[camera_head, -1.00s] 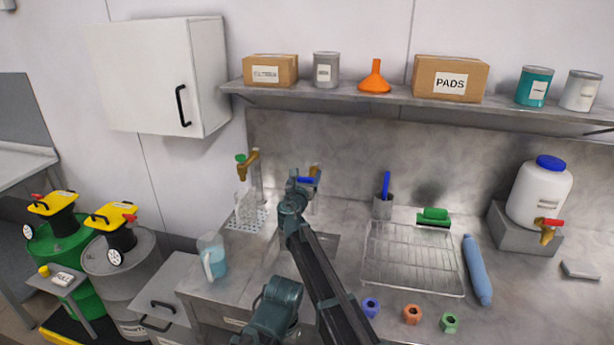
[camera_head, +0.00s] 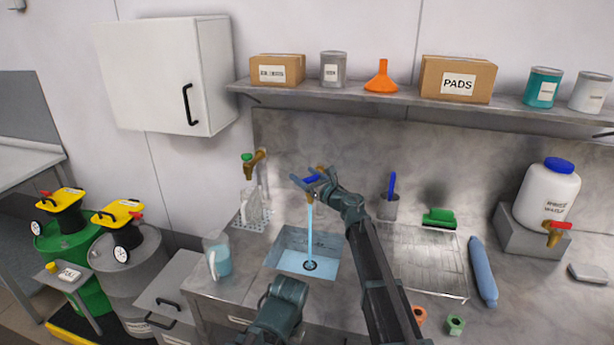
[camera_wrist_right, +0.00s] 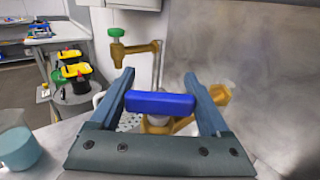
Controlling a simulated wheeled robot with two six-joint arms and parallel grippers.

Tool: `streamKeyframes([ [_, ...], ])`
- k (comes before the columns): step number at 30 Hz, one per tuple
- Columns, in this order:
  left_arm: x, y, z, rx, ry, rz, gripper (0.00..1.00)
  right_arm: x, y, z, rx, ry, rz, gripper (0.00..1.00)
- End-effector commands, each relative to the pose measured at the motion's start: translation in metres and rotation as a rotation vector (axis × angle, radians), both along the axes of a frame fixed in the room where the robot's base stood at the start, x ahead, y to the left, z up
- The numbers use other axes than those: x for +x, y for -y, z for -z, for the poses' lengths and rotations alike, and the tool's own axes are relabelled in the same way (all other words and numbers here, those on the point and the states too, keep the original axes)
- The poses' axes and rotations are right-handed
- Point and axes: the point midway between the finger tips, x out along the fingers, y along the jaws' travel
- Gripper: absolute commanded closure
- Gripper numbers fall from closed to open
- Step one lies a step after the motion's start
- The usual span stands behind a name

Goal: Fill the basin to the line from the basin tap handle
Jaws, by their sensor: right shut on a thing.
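The blue basin tap handle (camera_wrist_right: 160,102) sits on a brass tap (camera_wrist_right: 217,95). My right gripper (camera_wrist_right: 162,95) is shut on the blue handle, one finger at each end of it in the right wrist view. In the head view the right gripper (camera_head: 308,183) is at the tap, and its arm crosses from the lower right. A stream of water (camera_head: 310,230) falls from the tap into the basin (camera_head: 338,283), with its dark drain visible at the bottom. I cannot make out a fill line or a clear water level. My left gripper is not in view.
A jug of blue liquid (camera_head: 217,258) stands left of the basin. A wire rack (camera_head: 420,255) and blue roll (camera_head: 481,270) lie to the right. A shelf (camera_head: 400,103) runs above.

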Motion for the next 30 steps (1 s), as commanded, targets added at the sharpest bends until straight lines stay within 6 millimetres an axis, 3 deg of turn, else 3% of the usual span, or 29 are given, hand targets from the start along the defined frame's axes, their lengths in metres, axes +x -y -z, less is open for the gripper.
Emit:
streamKeyframes([
  [13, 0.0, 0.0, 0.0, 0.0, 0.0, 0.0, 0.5, -0.004, -0.006, 0.0, 0.0, 0.0, -0.284, 0.76],
  [30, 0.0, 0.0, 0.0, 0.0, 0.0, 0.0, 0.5, -0.008, -0.008, 0.0, 0.0, 0.0, -0.362, 0.76],
])
